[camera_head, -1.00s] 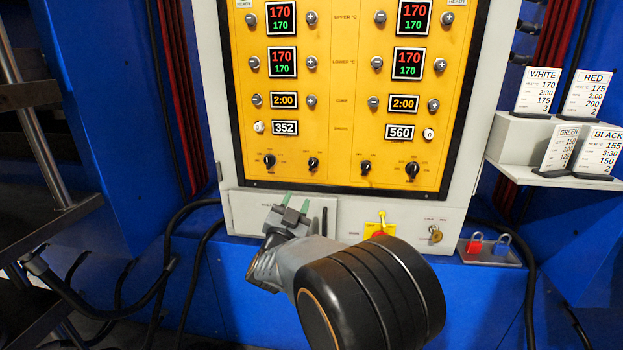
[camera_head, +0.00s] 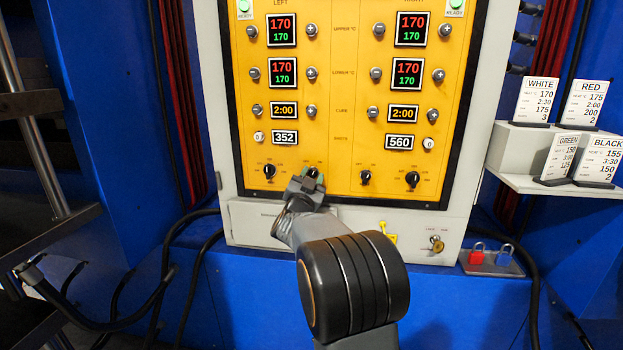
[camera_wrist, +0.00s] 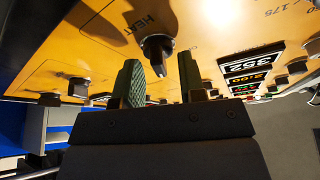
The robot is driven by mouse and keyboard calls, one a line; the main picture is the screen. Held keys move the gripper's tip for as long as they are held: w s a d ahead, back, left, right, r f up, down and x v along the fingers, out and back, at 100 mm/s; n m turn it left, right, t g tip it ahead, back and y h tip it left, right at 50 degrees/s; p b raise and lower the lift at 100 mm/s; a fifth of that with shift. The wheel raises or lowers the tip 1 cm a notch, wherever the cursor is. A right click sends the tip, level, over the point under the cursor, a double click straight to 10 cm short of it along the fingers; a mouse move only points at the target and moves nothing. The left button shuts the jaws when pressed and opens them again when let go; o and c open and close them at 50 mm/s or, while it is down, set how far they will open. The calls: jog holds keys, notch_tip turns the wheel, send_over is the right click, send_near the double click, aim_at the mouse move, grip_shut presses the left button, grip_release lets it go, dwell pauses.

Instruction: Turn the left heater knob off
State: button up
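The left heater knob (camera_head: 313,173) is a small black knob low on the yellow panel, partly hidden by my gripper in the head view. In the wrist view the knob (camera_wrist: 157,47) stands out from the panel beside the word HEAT. My gripper (camera_head: 310,181) is right in front of it. In the wrist view my gripper (camera_wrist: 158,66) is open, with one green finger pad on each side of the knob's line. The knob appears at or just beyond the fingertips; I cannot tell whether they touch it. Its setting is not clear.
A larger dial (camera_head: 269,171) is to the left on the same panel; a similar small knob (camera_head: 365,178) and dial (camera_head: 412,179) are to the right. Padlocks (camera_head: 477,257) lie at right.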

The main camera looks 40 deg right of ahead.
jog(key=c, duration=0.6)
jog(key=shift+n, duration=0.4)
jog(key=n+t+y+b, duration=0.1)
jog(key=n, duration=0.3)
jog(key=n+t+y+b, duration=0.1)
jog(key=n+t+y, duration=0.1)
jog(key=n, duration=0.1)
jog(key=shift+n+t, duration=0.3)
jog(key=shift+n, duration=0.1)
jog(key=shift+n+t+y+b, duration=0.65)
jog(key=shift+n+y, duration=0.35)
jog(key=shift+n, duration=1.2)
jog(key=shift+c, duration=0.2)
jog(key=shift+r+n, duration=0.15)
jog(key=shift+n, duration=0.15)
grip_shut()
jog(key=shift+r, duration=0.1)
